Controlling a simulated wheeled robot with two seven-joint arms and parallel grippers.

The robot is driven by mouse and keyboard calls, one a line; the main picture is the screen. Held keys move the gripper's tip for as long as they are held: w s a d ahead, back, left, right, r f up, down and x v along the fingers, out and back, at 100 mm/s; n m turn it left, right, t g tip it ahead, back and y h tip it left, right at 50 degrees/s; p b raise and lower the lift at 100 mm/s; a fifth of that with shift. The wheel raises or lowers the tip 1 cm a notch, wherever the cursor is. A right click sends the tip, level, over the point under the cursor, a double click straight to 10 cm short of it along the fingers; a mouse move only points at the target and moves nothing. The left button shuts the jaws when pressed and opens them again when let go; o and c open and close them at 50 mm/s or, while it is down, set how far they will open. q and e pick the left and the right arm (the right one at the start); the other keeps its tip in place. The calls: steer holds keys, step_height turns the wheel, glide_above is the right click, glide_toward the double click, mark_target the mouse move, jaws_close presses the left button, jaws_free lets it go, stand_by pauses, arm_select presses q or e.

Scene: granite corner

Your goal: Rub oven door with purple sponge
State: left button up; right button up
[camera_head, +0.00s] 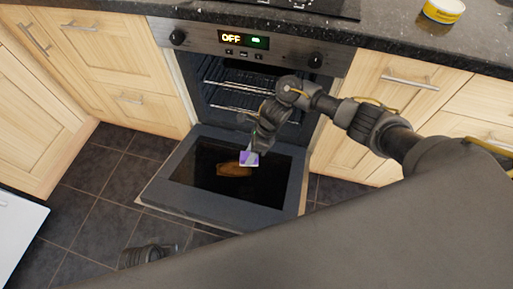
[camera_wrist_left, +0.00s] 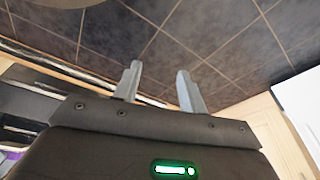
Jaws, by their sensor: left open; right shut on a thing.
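The oven door (camera_head: 165,190) hangs open, lying flat out in front of the oven, with a dark glass panel in its middle. A brown patch (camera_head: 234,169) shows on the glass. My right gripper (camera_head: 252,151) is shut on the purple sponge (camera_head: 249,158), which has a pale side, over the glass just beside the brown patch. I cannot tell whether the sponge touches the glass. My left gripper (camera_wrist_left: 160,88) is open and empty above the floor tiles. In the head view only part of my left arm shows, low at the left.
The oven (camera_head: 205,40) shows OFF on its display, with wire racks (camera_head: 230,88) inside its open cavity. Wooden cabinets (camera_head: 120,60) flank it. A yellow tub (camera_head: 443,10) stands on the dark countertop (camera_head: 390,32). Dark floor tiles (camera_head: 95,190) are clear left of the door.

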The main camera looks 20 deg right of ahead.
steer(key=shift+w+d+f+m+t+b, duration=0.2)
steer(key=shift+d+f+m+b, duration=0.15)
steer(key=shift+f, duration=0.6)
steer(key=shift+w+d+f+m+t+b, duration=0.1)
steer(key=shift+w+d+f+m+b, duration=0.25)
steer(key=shift+f, duration=0.65)
steer(key=shift+w+d+f+m+t+b, duration=0.15)
steer(key=shift+d+f+m, duration=0.25)
steer(key=shift+f, duration=0.55)
arm_select(q)
steer(key=shift+w+b+v, duration=0.15)
steer(key=shift+v, duration=0.75)
steer(key=shift+w+b+v, duration=0.15)
steer(key=shift+w+v, duration=0.05)
steer(key=shift+v, duration=0.7)
steer(key=shift+w+b+v, duration=0.15)
steer(key=shift+v, duration=0.75)
arm_select(e)
steer(key=shift+s+a+f+y, duration=0.15)
steer(key=shift+s+f, duration=0.05)
steer(key=shift+f, duration=0.25)
steer(key=shift+s+a+f+y, duration=0.1)
steer(key=shift+s+f+y, duration=0.1)
steer(key=shift+f, duration=0.25)
arm_select(q)
steer(key=shift+a+f, duration=0.1)
steer(key=shift+f, duration=0.05)
arm_select(e)
steer(key=shift+s+f, duration=0.1)
steer(key=shift+f, duration=0.2)
